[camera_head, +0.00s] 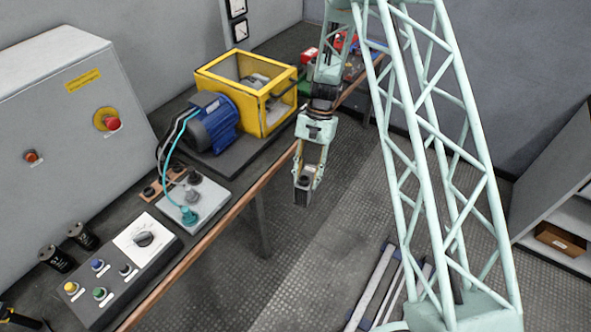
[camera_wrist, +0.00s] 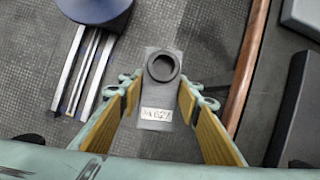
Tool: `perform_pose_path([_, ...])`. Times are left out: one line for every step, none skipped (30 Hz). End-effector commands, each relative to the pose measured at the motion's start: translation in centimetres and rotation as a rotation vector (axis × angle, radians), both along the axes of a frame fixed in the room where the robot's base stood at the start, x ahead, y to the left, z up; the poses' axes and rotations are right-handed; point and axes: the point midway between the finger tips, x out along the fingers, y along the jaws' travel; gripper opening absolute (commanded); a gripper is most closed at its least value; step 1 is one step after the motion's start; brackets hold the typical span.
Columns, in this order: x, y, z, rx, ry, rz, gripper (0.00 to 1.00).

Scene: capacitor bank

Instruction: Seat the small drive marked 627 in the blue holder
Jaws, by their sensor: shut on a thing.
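My gripper (camera_head: 308,172) hangs beyond the front edge of the bench, over open floor. It is shut on a small grey drive (camera_head: 302,194), which points downward below the fingers. In the wrist view the drive (camera_wrist: 152,92) sits between the two fingers (camera_wrist: 159,98), with a dark round ring on it and a white label (camera_wrist: 156,114). The label is small and blurred; it seems to end in 627. I cannot clearly make out the blue holder; small red, green and blue items stand at the bench's far end, partly hidden by my arm.
A yellow guard frame (camera_head: 264,118) and a blue motor (camera_head: 211,122) stand on the bench left of my gripper. A control box (camera_head: 110,267) with buttons and a grey box with a teal cable (camera_head: 195,193) are nearer. A copper-coloured edge (camera_head: 232,214) lines the bench. Shelves stand right.

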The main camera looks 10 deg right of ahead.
Motion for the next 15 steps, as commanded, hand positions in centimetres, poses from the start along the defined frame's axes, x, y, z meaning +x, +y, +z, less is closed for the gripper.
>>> perform_pose_path([-0.3, -0.7, -1.4, 0.0, 0.001, 0.048, 0.02])
perform_pose_path([-0.5, -1.1, -2.0, 0.0, 0.001, 0.079, 0.02])
perform_pose_path([-0.8, -1.7, -2.8, 0.0, 0.002, 0.121, 0.02])
perform_pose_path([-1.0, -2.1, -3.4, 0.0, 0.002, 0.152, 0.02])
perform_pose_path([-1.2, -2.6, -3.9, 0.0, 0.001, 0.182, 0.02])
perform_pose_path([-1.4, -3.1, -4.6, 0.0, 0.001, 0.223, 0.02])
perform_pose_path([-1.5, -3.5, -5.1, 0.0, 0.001, 0.252, 0.02])
perform_pose_path([-1.7, -3.9, -5.6, -0.001, 0.0, 0.281, 0.02])
perform_pose_path([-1.8, -4.4, -6.2, 0.001, -0.001, 0.318, 0.02])
perform_pose_path([-2.0, -4.8, -6.7, 0.0, 0.0, 0.343, 0.02])
perform_pose_path([-2.1, -5.1, -7.1, 0.0, 0.001, 0.368, 0.02])
perform_pose_path([-2.3, -5.6, -7.6, 0.0, 0.001, 0.397, 0.02])
perform_pose_path([-2.4, -5.8, -7.9, 0.001, 0.0, 0.419, 0.02])
perform_pose_path([-2.5, -6.1, -8.2, 0.0, 0.001, 0.438, 0.02])
perform_pose_path([-2.6, -6.4, -8.5, 0.0, 0.001, 0.459, 0.02])
